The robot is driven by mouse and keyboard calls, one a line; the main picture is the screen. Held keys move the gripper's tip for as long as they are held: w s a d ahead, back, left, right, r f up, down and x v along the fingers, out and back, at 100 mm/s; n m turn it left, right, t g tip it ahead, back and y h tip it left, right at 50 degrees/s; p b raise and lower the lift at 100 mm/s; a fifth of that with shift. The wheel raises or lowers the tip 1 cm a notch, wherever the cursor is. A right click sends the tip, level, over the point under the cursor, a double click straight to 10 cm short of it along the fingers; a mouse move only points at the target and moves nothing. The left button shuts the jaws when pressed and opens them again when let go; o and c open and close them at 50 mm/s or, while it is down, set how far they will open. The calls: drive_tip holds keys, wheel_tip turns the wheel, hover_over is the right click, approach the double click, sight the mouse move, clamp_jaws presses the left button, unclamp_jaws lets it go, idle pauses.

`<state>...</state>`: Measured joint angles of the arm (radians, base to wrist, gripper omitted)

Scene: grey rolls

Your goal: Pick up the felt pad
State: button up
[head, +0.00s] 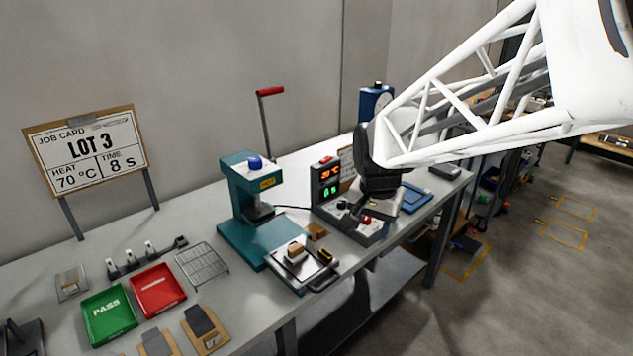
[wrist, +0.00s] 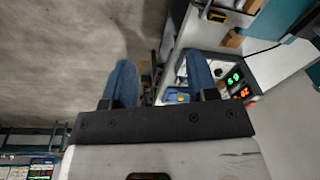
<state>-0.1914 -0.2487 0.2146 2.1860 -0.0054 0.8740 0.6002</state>
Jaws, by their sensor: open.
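I cannot tell for sure which thing is the felt pad. A dark grey flat piece (head: 199,321) lies on a tan board at the front left of the bench in the head view. A paler grey piece (head: 156,343) lies on another tan board beside it, cut by the bottom edge. My gripper (head: 352,218) is over the control box at the right part of the bench, far from both pieces. In the wrist view its two blue fingers (wrist: 162,78) stand apart with nothing held between them. Neither grey piece shows clearly in the wrist view.
A teal press (head: 243,200) stands mid-bench, with a metal tray (head: 318,268) in front. The control box (head: 327,190) stands under my arm. A green PASS tray (head: 108,314), red tray (head: 157,290) and wire rack (head: 202,263) are at left. The job card (head: 88,150) stands behind.

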drive_tip(key=w+a+f+m, duration=0.2)
drive_tip(key=w+a+f, duration=0.5)
drive_tip(key=w+a, duration=0.25)
drive_tip(key=m+g, duration=0.1)
drive_tip(key=m, duration=0.1)
hover_over(296, 247)
drive_tip(key=f, duration=0.7)
drive_tip(key=shift+s+d+f, duration=0.2)
drive_tip(key=shift+d+f, duration=0.05)
drive_tip(key=shift+d, duration=0.15)
drive_tip(key=shift+w+a+f, duration=0.2)
drive_tip(key=shift+a+f, duration=0.15)
drive_tip(key=shift+f, duration=0.05)
drive_tip(key=shift+f, duration=1.25)
drive_tip(key=shift+a+f, duration=0.1)
drive_tip(key=shift+f, duration=2.5)
